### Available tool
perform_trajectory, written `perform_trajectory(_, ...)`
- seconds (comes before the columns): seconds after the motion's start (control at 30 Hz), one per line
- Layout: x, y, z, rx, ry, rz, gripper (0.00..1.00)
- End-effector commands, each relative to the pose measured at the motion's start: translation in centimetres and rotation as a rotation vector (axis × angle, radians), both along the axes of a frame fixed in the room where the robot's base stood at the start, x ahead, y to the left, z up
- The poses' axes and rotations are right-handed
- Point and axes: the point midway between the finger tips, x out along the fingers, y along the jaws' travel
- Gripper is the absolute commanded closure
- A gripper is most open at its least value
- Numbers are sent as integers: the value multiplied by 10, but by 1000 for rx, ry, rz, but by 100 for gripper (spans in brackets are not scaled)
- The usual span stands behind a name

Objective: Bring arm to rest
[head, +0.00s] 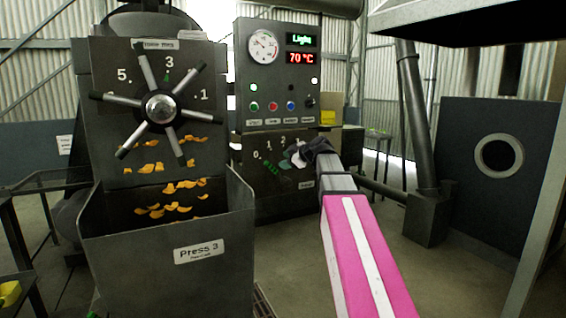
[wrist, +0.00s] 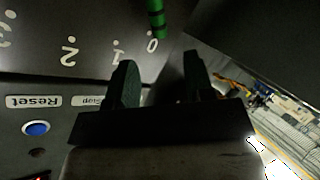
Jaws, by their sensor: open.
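My gripper (head: 298,157) is at the end of my outstretched pink and white arm, in front of the lower part of the control panel (head: 278,85). In the wrist view its two dark green fingers (wrist: 160,80) stand apart, with nothing seen between them. A green handle (wrist: 156,18) lies just beyond the fingertips, beside the 0 mark of a dial plate. In the head view the green handle (head: 272,167) shows left of my gripper. I cannot tell whether a finger touches it.
Press 3 (head: 200,252) with its spoked wheel (head: 160,108) and orange flakes stands close on the left. The panel shows a green "Light" display and 70 °C. A blue Reset button (wrist: 36,129) shows in the wrist view. A dark box with a round opening (head: 499,155) stands right.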

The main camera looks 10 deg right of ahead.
Motion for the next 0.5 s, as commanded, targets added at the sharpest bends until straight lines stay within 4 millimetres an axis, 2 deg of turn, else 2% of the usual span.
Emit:
perform_trajectory(0.2,0,0,0,0,1,0,52)
perform_trajectory(0.3,-2,1,-9,4,25,-7,52)
perform_trajectory(0.37,-5,2,-24,8,65,-21,52)
perform_trajectory(0.47,-14,5,-63,23,179,-65,52)
perform_trajectory(0.5,-19,6,-82,30,236,-91,52)
